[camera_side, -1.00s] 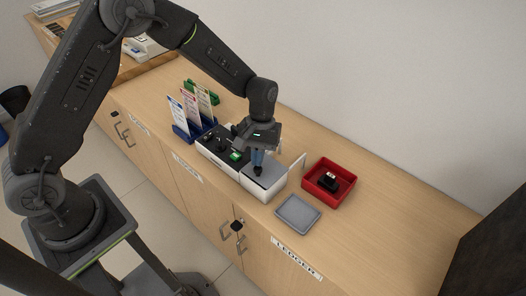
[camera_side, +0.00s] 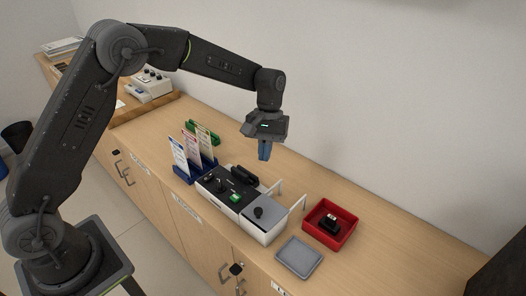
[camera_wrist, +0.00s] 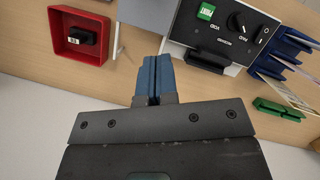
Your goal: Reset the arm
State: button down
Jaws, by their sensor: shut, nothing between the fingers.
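In the wrist view the shut fingers (camera_wrist: 153,80) show at the middle, between the red tray and the machine's panel. The gripper is clear of the machine.
A red tray (camera_side: 349,235) holds a small black stamp-like item (camera_side: 329,222). A flat grey tray (camera_side: 296,271) lies in front of it.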

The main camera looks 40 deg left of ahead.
jog(key=s+a+r+m+t, duration=0.3)
jog(key=s+r+t, duration=0.1)
jog(key=s+r, duration=0.85)
jog(key=s+a+r+m+t+y, duration=0.1)
jog(key=s+t, duration=0.3)
jog(key=s, duration=1)
jog(key=shift+a+r+m+t+y, duration=0.3)
jog(key=shift+a+r+m+t, duration=0.1)
jog(key=shift+a+r+m, duration=0.35)
jog(key=shift+d+r, duration=0.1)
jog(key=shift+d, duration=0.05)
